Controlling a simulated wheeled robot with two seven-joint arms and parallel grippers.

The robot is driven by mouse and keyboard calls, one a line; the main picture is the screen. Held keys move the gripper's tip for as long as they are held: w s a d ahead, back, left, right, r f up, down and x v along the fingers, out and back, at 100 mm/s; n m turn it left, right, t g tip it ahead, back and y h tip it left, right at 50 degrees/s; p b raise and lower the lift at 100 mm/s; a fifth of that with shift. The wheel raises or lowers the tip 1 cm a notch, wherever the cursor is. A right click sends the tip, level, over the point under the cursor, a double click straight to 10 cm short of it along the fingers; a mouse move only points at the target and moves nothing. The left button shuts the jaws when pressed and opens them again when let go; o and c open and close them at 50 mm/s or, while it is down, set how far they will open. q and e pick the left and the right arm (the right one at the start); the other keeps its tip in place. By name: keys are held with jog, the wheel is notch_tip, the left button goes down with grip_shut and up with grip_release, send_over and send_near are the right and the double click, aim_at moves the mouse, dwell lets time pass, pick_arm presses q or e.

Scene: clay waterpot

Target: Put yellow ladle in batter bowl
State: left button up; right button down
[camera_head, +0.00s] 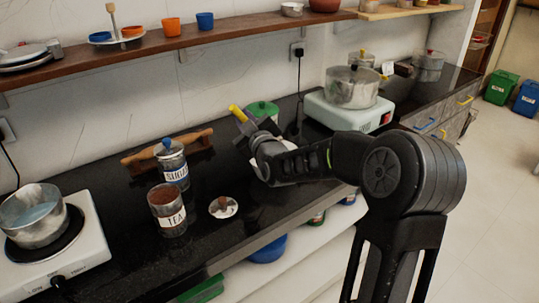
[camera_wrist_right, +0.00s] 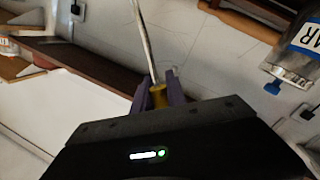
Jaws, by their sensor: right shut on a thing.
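My right gripper (camera_head: 250,128) is above the dark counter, left of the hot plate with the pot. It is shut on the yellow ladle (camera_head: 238,114), whose yellow handle sticks up and to the left from the jaws. In the right wrist view the jaws (camera_wrist_right: 157,92) pinch the yellow ladle (camera_wrist_right: 158,95), and a thin metal shaft runs away from it towards the top edge; its scoop is not visible. My left gripper is not in view.
A sugar jar (camera_head: 173,168), a tea jar (camera_head: 168,212) and a small white dish (camera_head: 223,207) stand left of the arm. A green-lidded container (camera_head: 262,108) is behind the gripper. A pot (camera_head: 351,87) sits on the right hot plate (camera_head: 330,118). A shelf (camera_head: 235,31) runs above.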

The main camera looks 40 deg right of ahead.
notch_tip(320, 180, down, 6)
jog(key=shift+f, duration=0.1)
notch_tip(320, 180, down, 4)
jog(key=shift+r, duration=0.15)
dwell(0.5)
jog(key=c, duration=1.3)
grip_release()
jog(key=shift+c, duration=0.2)
